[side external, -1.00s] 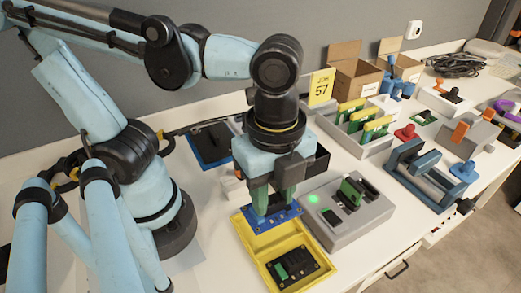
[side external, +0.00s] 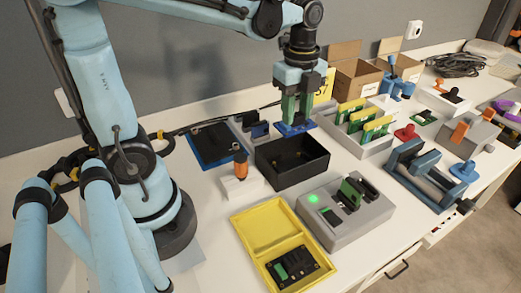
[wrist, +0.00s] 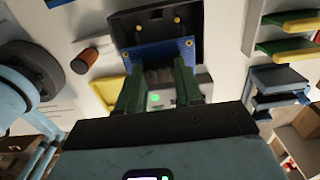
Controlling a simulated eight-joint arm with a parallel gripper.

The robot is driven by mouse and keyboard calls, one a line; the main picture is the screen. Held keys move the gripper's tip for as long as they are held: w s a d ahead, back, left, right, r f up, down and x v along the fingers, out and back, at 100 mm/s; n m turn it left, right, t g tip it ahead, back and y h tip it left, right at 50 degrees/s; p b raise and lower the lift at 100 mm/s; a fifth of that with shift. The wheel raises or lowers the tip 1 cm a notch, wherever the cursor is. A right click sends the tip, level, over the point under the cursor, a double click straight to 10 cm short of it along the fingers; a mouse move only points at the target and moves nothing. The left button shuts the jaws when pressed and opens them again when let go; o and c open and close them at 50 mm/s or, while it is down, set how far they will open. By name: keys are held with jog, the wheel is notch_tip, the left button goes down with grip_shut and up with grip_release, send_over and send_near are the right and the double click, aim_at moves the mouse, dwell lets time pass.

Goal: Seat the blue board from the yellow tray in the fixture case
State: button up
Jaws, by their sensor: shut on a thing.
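My gripper (side external: 295,116) is shut on the blue board (side external: 296,130) and holds it roughly flat in the air, behind the black open case in the side view. The board (wrist: 152,52) also shows between the green fingers in the wrist view. The fixture case (side external: 268,166) is a black open-topped box on the bench; in the wrist view its floor (wrist: 158,20) shows brass-coloured posts, partly hidden by the board. The yellow tray (side external: 236,220) lies at the front; its rear pocket is empty and its front pocket holds a black board with a green part (side external: 291,264).
A grey block with a green light (side external: 352,232) stands right of the tray. An orange-handled tool (side external: 240,164) stands upright left of the case. A white rack (side external: 352,147) with yellow-edged green boards and a blue-grey frame (side external: 425,170) stand to the right.

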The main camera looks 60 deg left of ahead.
aim_at(295, 128)
jog(key=shift+f, duration=2.15)
jog(key=shift+f, duration=0.25)
jog(key=shift+f, duration=3)
jog(key=shift+f, duration=0.15)
jog(key=o, duration=1.2)
notch_tip(295, 128, up, 12)
jog(key=shift+r, duration=0.1)
